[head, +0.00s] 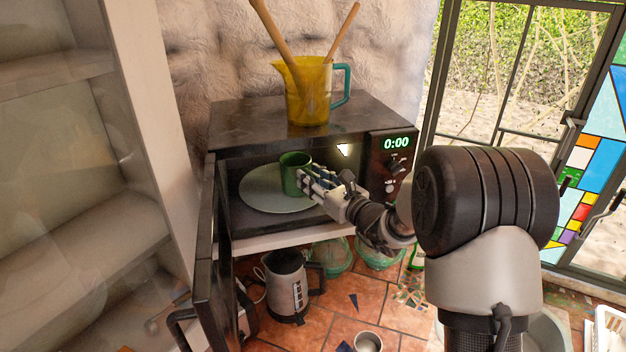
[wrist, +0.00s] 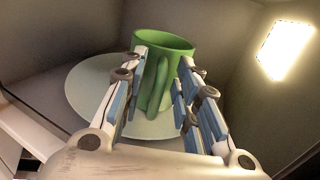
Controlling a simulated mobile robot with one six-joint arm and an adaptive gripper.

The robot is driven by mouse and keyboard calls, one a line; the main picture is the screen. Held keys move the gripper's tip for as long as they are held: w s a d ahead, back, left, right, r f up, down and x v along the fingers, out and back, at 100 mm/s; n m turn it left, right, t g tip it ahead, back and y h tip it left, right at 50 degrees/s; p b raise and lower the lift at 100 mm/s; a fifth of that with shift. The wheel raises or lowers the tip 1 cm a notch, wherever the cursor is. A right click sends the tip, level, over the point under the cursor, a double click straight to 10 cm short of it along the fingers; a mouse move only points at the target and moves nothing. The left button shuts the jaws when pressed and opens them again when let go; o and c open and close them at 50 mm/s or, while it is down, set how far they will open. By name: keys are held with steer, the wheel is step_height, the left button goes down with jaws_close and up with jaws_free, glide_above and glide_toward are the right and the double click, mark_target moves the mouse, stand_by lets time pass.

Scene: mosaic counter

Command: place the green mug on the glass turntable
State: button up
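The green mug (head: 291,174) is upright inside the open microwave, over the right back part of the round glass turntable (head: 262,197). Its base appears to rest on the glass. In the wrist view the mug (wrist: 168,45) is straight ahead, with its handle toward me. The turntable (wrist: 88,95) shows on both sides below it. My gripper (wrist: 163,62) is open, with its fingers on either side of the handle and visible gaps beside it. In the head view my gripper (head: 308,180) reaches in from the right and hides the mug's lower right side.
The microwave (head: 236,127) has its door (head: 212,255) swung open on the left. Its lit inner wall is close on the right. A yellow pitcher (head: 303,95) with wooden utensils stands on top. A kettle (head: 286,285) and glass bowls stand below on the tiled counter.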

steer(key=shift+r, duration=0.1)
steer(key=shift+s+d+r, duration=0.1)
steer(key=shift+s+d, duration=0.1)
steer(key=b+v, duration=0.2)
steer(key=v, duration=1)
steer(key=s+a+r+n+g+y, duration=0.3)
steer(key=s+a+n+g, duration=0.5)
steer(key=s+a+n, duration=0.4)
steer(key=s+f+n+g+h, duration=0.35)
steer(key=s+n, duration=0.25)
steer(key=s, duration=0.6)
steer(key=s+d+f+n+t+h, duration=0.1)
steer(key=s+d+n+h, duration=0.8)
steer(key=d, duration=0.5)
steer(key=shift+s+d+f+n, duration=0.15)
steer(key=shift+s+f+n, duration=0.25)
steer(key=shift+s+n, duration=0.5)
